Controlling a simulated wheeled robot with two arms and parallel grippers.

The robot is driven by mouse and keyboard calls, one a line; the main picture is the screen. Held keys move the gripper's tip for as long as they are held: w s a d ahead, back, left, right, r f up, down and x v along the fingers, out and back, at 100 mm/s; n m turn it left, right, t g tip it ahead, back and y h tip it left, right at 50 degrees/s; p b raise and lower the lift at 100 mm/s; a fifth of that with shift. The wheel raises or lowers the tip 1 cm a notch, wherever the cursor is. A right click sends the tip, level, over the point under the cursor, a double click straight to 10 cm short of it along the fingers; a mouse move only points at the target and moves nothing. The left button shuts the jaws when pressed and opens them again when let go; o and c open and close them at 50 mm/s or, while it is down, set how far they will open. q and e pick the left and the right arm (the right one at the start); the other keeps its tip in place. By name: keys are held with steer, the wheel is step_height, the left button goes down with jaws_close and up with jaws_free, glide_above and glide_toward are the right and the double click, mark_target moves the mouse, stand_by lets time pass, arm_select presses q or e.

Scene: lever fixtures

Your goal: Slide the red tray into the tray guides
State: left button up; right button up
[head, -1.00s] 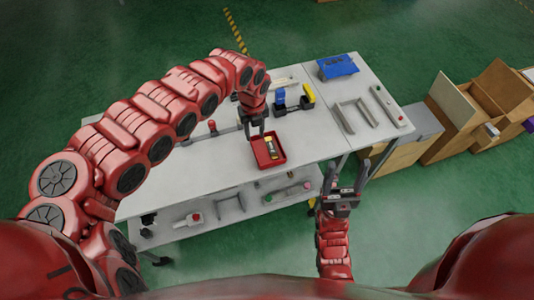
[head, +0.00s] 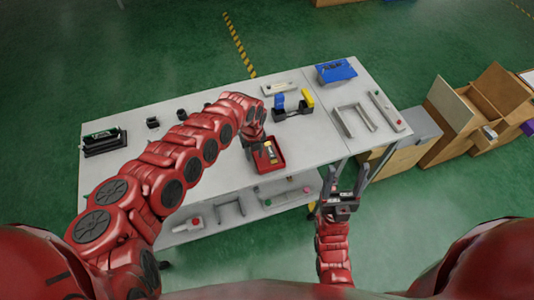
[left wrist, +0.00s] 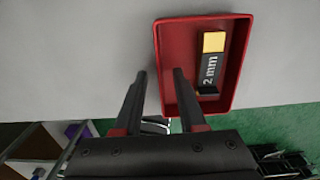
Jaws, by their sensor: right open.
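The red tray (head: 277,165) lies on the tabletop near its front edge, with a black-and-yellow block marked "2 mm" inside. My left gripper (head: 254,143) is at the tray's back left in the head view and hides part of it. In the left wrist view, the open fingers (left wrist: 160,73) stand on either side of the line of one wall of the tray (left wrist: 240,60); contact cannot be told. A grey U-shaped frame (head: 340,122), which looks like the tray guides, lies on the table to the right. My right gripper (head: 341,198) is open and empty in front of the table.
A black-and-yellow fixture (head: 293,108) and a blue bin (head: 336,71) stand behind the tray. A grey bar with buttons (head: 387,110) lies right of the frame. Cardboard boxes (head: 455,110) stand right of the table. The tabletop between tray and frame is clear.

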arm_select(q)
steer(key=shift+f, duration=0.3)
jaws_close()
stand_by(1.2)
